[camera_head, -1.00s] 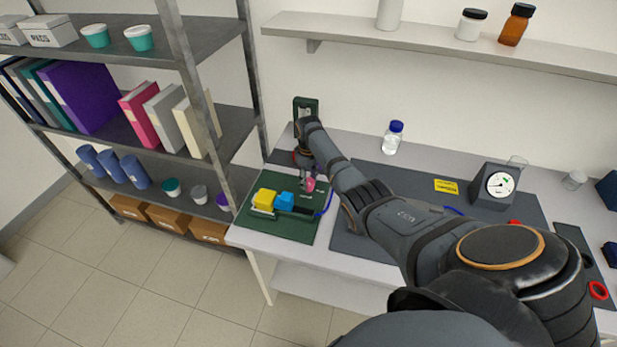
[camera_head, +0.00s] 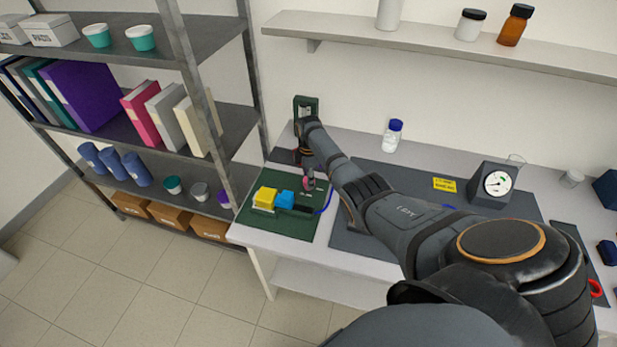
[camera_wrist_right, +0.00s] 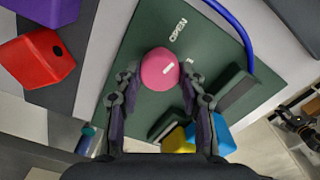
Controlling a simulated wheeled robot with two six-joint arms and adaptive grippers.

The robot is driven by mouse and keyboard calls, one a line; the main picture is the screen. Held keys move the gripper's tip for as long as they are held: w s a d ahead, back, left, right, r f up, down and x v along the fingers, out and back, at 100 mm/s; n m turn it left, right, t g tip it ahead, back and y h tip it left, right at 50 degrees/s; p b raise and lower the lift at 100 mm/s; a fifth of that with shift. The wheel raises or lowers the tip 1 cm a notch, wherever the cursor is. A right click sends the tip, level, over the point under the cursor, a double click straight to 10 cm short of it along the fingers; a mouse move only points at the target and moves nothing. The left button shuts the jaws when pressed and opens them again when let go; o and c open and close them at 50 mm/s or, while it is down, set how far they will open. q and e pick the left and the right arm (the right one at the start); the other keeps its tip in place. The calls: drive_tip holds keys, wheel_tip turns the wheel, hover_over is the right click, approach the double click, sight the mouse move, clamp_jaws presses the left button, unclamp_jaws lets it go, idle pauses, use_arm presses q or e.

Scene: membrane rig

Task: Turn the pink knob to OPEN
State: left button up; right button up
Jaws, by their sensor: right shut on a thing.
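The pink knob (camera_wrist_right: 158,66) sits on the green panel (camera_wrist_right: 130,40). It has a short white mark on its top, slanting toward the upper right in the right wrist view. The word OPEN is printed on the panel just beyond the knob, up and to the right. My right gripper (camera_wrist_right: 157,78) is shut on the knob, with one finger on either side of it. In the head view the same gripper (camera_head: 308,176) hides most of the knob.
Yellow (camera_head: 265,197) and blue (camera_head: 285,199) blocks stand on the panel close to the knob. A blue tube (camera_wrist_right: 232,22) curves past it. A gauge (camera_head: 495,184) stands to the right. Purple (camera_wrist_right: 48,8) and red (camera_wrist_right: 37,60) objects show in the wrist view.

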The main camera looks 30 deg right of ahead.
drive_tip(key=shift+w+r+n, duration=0.1)
drive_tip(key=shift+r+n, duration=0.05)
drive_tip(key=shift+n, duration=0.75)
drive_tip(key=o, duration=1.1)
drive_tip(key=shift+o, duration=0.2)
wheel_tip(320, 180, up, 12)
